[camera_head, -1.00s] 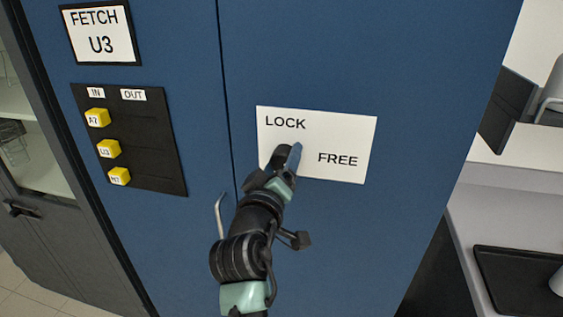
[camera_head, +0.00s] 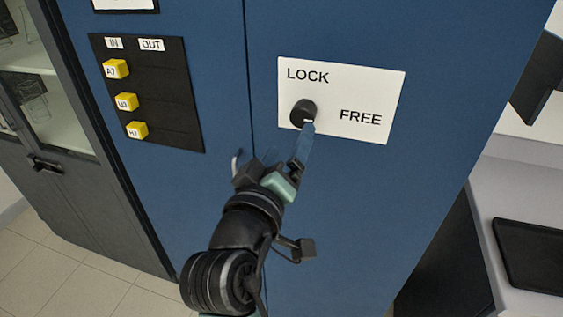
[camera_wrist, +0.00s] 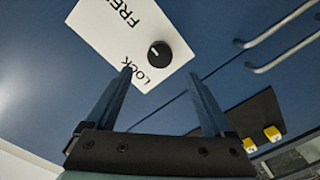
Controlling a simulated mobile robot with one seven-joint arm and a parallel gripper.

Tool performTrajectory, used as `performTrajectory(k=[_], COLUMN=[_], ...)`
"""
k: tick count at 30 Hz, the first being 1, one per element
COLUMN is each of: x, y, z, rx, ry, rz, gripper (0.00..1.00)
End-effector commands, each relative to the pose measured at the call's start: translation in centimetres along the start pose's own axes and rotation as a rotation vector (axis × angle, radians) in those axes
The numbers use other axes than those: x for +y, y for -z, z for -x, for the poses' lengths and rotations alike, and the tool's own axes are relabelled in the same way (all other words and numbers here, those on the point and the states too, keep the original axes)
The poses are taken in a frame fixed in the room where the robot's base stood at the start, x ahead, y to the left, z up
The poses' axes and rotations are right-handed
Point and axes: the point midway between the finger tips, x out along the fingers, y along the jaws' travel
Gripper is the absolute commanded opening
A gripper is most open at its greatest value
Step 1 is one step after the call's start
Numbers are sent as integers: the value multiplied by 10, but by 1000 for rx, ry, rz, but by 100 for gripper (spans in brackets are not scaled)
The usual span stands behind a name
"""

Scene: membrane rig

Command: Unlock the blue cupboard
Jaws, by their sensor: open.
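The blue cupboard (camera_head: 340,220) fills most of the head view. Its right door carries a white plate (camera_head: 380,92) marked LOCK at upper left and FREE at lower right. A round black knob (camera_head: 302,109) sits on the plate below LOCK and left of FREE. In the wrist view the knob (camera_wrist: 160,54) shows a small pale mark; its exact pointing is hard to tell. My gripper (camera_head: 303,142) is just below the knob in the head view. In the wrist view my gripper (camera_wrist: 160,73) has its fingers wide apart, empty, with the knob beyond the gap between the tips.
A black IN/OUT panel (camera_head: 175,100) with several yellow cubes is on the left door. Bar handles (camera_wrist: 285,35) stand out from the doors near the seam. A grey glass-door cabinet (camera_head: 75,190) is at left, a counter with a black tray (camera_head: 540,250) at right.

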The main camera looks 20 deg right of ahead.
Motion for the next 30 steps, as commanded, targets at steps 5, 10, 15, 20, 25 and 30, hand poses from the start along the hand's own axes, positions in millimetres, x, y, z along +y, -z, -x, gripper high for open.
performTrajectory(k=[5, 10, 15, 20, 25, 30], x=[-1, 0, 0, 0, 6, 43], y=[-1, 0, 0, 0, 12, 87], z=[23, 30, 31, 30, 32, 50], rx=[0, -1, -1, -1, 34, 263], ry=[1, 0, 0, 0, 3, 34], rz=[0, 0, 0, 0, -42, -294], gripper=[87, 87, 87, 87, 87, 87])
